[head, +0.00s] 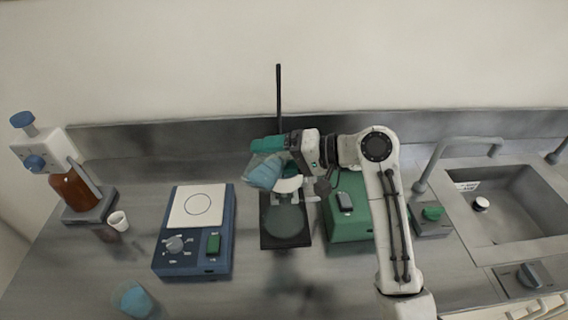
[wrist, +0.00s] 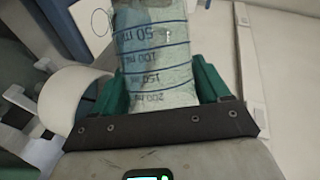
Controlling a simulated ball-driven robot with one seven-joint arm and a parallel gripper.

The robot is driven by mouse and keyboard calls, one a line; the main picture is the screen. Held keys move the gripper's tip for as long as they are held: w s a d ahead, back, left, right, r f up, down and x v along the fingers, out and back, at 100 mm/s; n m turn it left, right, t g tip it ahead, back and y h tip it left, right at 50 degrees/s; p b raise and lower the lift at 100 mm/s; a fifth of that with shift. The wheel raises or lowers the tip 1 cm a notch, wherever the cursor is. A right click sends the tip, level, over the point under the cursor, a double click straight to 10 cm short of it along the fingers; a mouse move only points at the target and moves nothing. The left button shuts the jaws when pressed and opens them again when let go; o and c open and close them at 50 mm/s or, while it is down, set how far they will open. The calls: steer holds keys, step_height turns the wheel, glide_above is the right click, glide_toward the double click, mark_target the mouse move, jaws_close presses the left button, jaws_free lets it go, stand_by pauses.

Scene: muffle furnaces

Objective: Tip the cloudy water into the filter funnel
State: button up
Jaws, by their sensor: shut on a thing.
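My gripper (head: 268,157) is shut on a clear graduated beaker (head: 262,173), which is tilted and looks pale blue. In the wrist view the beaker (wrist: 152,55) sits between the green fingers, with blue volume lines and marks from 50 to 200 ml. A white funnel (head: 289,184) is just below and right of the beaker, partly hidden by it and my gripper. What looks like the funnel's pale curved wall (wrist: 72,100) shows left of the beaker in the wrist view. I cannot tell whether liquid is flowing. The funnel's dark stand has an upright rod (head: 279,95) and flat base (head: 285,242).
A blue stirrer plate (head: 193,260) stands left of the stand, a green device (head: 350,225) right of it. A blue-tinted cup (head: 135,299) is at the front left. A small white cup (head: 118,221) and amber bottle (head: 75,190) are far left. A sink (head: 505,210) is right.

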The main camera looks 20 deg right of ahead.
steer(key=shift+w+d+f+m+y, duration=0.25)
steer(key=shift+f+m+y, duration=0.05)
steer(key=shift+m, duration=0.3)
stand_by(0.9)
stand_by(0.4)
steer(key=shift+w+d+m, duration=0.1)
steer(key=shift+d+m, duration=0.05)
steer(key=shift+m, duration=0.15)
stand_by(0.4)
steer(key=shift+w+d+r+m+y, duration=0.1)
steer(key=shift+d+m+y, duration=0.05)
steer(key=shift+m+y, duration=0.25)
stand_by(0.4)
steer(key=n, duration=0.1)
steer(key=s+a+n+h, duration=0.1)
steer(key=shift+a+r+n+h, duration=0.15)
steer(key=shift+r+n+h, duration=0.15)
